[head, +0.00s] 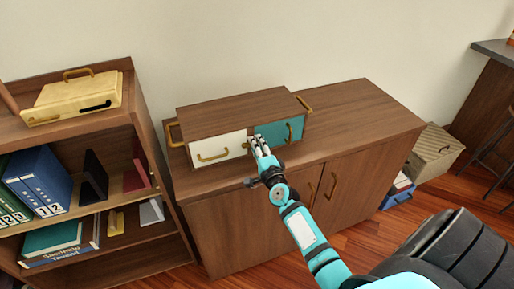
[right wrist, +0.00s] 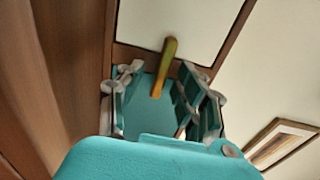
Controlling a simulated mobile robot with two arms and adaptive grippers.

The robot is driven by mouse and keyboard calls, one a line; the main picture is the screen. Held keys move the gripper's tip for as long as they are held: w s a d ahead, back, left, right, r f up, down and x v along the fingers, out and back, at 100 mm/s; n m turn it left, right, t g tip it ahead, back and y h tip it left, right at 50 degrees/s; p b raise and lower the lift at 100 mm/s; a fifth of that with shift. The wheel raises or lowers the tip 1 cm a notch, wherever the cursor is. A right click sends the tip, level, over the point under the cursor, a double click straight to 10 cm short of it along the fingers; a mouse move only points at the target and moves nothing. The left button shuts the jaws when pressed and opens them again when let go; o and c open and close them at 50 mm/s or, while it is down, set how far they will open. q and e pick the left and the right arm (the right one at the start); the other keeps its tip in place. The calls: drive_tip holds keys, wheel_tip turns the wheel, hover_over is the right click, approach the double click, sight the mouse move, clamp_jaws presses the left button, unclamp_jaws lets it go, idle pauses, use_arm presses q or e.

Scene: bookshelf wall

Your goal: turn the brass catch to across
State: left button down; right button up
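A small wooden cabinet (head: 215,108) sits on a larger wooden one. Its front has a white drawer (head: 218,149) on the left and a teal drawer (head: 280,130) on the right. The brass catch (head: 246,146) is between the drawers, partly hidden by my right gripper (head: 262,144). In the right wrist view the brass catch (right wrist: 165,68) is a bar reaching over the wooden strip between the white and teal faces. My right gripper (right wrist: 162,98) is open, with fingers either side of its near end and gaps visible. My left gripper is out of view.
The lower cabinet (head: 350,115) has bare top on the right and brass-handled doors below. A bookshelf (head: 150,130) with binders and a yellow case (head: 75,98) stands left. Boxes (head: 436,150) are on the floor at right. Brass handles (head: 212,156) jut from the drawers.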

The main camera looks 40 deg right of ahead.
drive_tip(key=v, duration=1.2)
drive_tip(key=s+a+f+n+g+y, duration=0.1)
drive_tip(key=s+a+f+n+g, duration=0.25)
drive_tip(key=f, duration=0.75)
drive_tip(key=s+a+f+n+g+y, duration=0.25)
drive_tip(key=s+f+n, duration=0.2)
drive_tip(key=f, duration=0.55)
drive_tip(key=s+a+f+n+g+y, duration=0.15)
drive_tip(key=s+a+f+n, duration=0.25)
drive_tip(key=f, duration=0.7)
drive_tip(key=s+a+f+n+g, duration=0.1)
drive_tip(key=s+f+n+g, duration=0.3)
drive_tip(key=s+f, duration=0.4)
drive_tip(key=s+a+f+n+g+h, duration=0.1)
drive_tip(key=s+f+n+g, duration=0.4)
drive_tip(key=s, duration=1.6)
wheel_tip(320, 180, down, 3)
drive_tip(key=shift+f+n, duration=0.1)
drive_tip(key=shift+n, duration=1.1)
